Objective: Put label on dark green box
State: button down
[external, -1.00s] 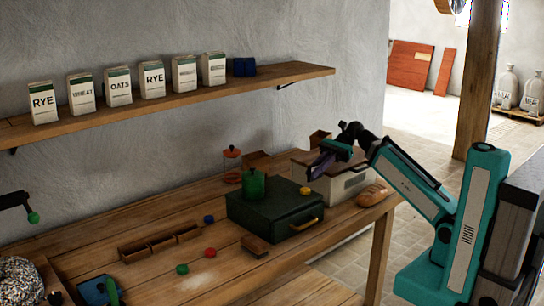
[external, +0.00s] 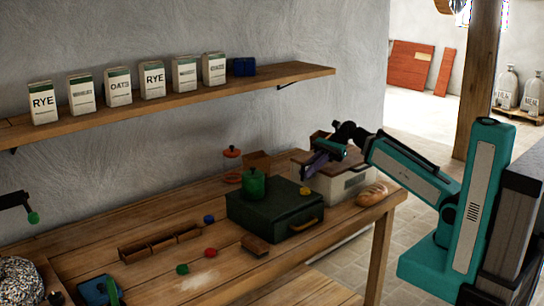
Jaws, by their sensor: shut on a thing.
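The dark green box (external: 262,224) stands on the wooden bench, with a brass-coloured handle on its front. A green lidded canister (external: 253,186) and a small yellow piece (external: 305,191) are on its top. My gripper (external: 313,172) points down over the back right of the box, near the yellow piece. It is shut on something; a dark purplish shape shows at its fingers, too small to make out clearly. I cannot tell if this is the label. No separate label is clear on the box.
A pale crate (external: 345,190) stands behind my gripper, close to the box. A loaf (external: 371,195) lies at the bench's right end. A wooden block (external: 255,246), small coloured discs and a divided wooden tray (external: 160,245) lie on the bench. Flour bags line the shelf (external: 190,96).

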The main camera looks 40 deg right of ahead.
jog(key=shift+w+a+r+p, duration=0.1)
jog(key=shift+w+a+p, duration=0.15)
jog(key=shift+w+p, duration=0.85)
jog(key=shift+w+a+p, duration=0.15)
jog(key=shift+a+p, duration=0.1)
jog(key=shift+p, duration=1.75)
jog(key=shift+w+a, duration=0.1)
jog(key=shift+w, duration=0.15)
jog(key=p, duration=0.2)
send_over(275, 184)
jog(key=shift+f, duration=0.75)
jog(key=shift+a, duration=0.1)
jog(key=shift+f+p, duration=0.45)
jog(key=shift+f, duration=1.3)
jog(key=shift+f, duration=0.1)
jog(key=c, duration=1.8)
grip_release()
